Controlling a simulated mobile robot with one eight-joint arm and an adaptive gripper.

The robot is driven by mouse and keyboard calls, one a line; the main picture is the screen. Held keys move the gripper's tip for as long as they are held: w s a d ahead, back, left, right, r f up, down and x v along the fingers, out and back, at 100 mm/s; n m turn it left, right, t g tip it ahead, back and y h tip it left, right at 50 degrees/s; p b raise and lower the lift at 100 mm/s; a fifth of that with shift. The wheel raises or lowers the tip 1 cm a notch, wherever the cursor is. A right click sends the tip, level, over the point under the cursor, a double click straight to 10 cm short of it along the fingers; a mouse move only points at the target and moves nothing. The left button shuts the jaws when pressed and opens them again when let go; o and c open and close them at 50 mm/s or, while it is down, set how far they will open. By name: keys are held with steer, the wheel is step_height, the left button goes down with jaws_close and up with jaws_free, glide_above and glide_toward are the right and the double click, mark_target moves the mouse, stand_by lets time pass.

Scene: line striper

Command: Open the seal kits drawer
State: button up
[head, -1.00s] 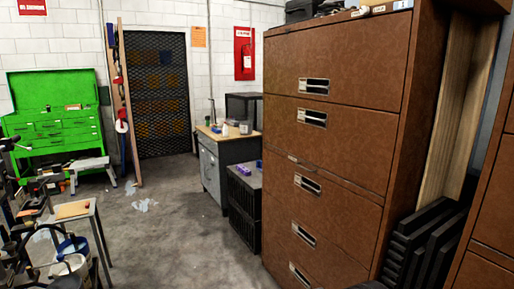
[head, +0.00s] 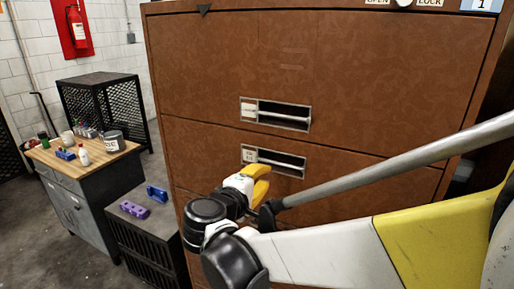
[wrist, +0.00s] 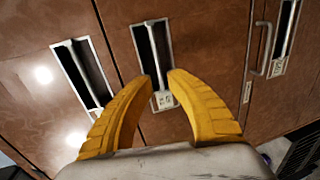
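The brown drawer cabinet (head: 225,60) fills most of the head view; its drawers are shut. Its upper recessed handle (head: 275,114) and a second recessed handle (head: 272,160) below have small label cards, too small to read surely, so I cannot tell which drawer is seal kits. My gripper (head: 262,172) is in front of the second drawer, just below and left of its handle in the picture. In the wrist view my gripper (wrist: 159,84) is open and empty, its yellow fingers spread on either side of the lower end of a handle (wrist: 155,58). Contact is not visible.
Another handle (wrist: 80,75) lies left in the wrist view, and others lie at right. In the head view, a wood-topped workbench (head: 85,162) and a dark crate-like cabinet (head: 150,225) stand left of the brown cabinet. The floor at lower left is clear.

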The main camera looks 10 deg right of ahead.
mark_target(277, 164)
steer(key=b+x, duration=0.1)
steer(key=x, duration=0.4)
steer(key=b+x, duration=0.1)
steer(key=x, duration=0.5)
steer(key=shift+r, duration=0.25)
jaws_close()
